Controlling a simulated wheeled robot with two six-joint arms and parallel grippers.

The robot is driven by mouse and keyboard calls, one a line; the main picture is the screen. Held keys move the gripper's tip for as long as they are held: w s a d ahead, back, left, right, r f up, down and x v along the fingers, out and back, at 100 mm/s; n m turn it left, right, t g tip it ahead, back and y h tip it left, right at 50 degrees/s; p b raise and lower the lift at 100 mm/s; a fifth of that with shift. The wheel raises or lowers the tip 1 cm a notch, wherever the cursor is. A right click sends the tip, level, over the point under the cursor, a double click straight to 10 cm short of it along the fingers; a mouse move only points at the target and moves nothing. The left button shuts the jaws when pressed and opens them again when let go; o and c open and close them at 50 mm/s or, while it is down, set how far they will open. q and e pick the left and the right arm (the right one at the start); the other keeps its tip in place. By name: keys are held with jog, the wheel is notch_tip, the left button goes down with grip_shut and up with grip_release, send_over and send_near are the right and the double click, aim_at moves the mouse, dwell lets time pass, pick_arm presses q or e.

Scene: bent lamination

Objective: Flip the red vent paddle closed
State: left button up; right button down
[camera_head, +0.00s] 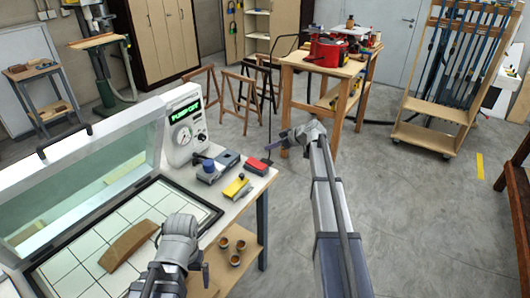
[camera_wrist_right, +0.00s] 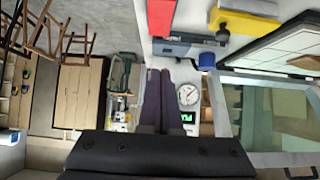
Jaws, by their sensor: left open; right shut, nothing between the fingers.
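A small red block-like piece (camera_head: 256,166) lies on the bench's right end. It also shows in the right wrist view (camera_wrist_right: 186,16). I cannot tell whether it is the vent paddle; no other clear red paddle shows near the pump box (camera_head: 184,125), which has a dial and a green "PUMP OFF" display. A blue-capped fitting (camera_head: 209,167) sits in front of the box. My right gripper (camera_head: 272,145) is shut and empty, in the air right of the box and beyond the bench edge. My left gripper (camera_head: 204,272) is open over the bench's front, its fingers mostly hidden.
A curved wooden piece (camera_head: 128,246) lies on the gridded press bed (camera_head: 66,268) under the raised clear lid (camera_head: 90,185). A yellow block (camera_head: 236,187) sits beside the red one. Small cups (camera_head: 235,260) stand on the lower shelf.

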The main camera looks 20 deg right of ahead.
jog(key=b, duration=0.6)
send_over(251, 161)
jog(key=s+d, duration=0.2)
jog(key=s, duration=0.1)
jog(key=f, duration=0.6)
jog(key=shift+w, duration=0.2)
jog(key=f+b, duration=0.3)
jog(key=shift+w+a+f, duration=0.35)
jog(key=shift+f, duration=0.05)
jog(key=shift+r, duration=0.1)
jog(key=shift+w+a+g+h+p, duration=0.15)
jog(key=shift+w+g+h+p, duration=0.05)
jog(key=shift+g+h+p, duration=0.15)
jog(key=shift+s+f, duration=0.1)
jog(key=shift+f, duration=0.2)
jog(key=shift+s, duration=0.15)
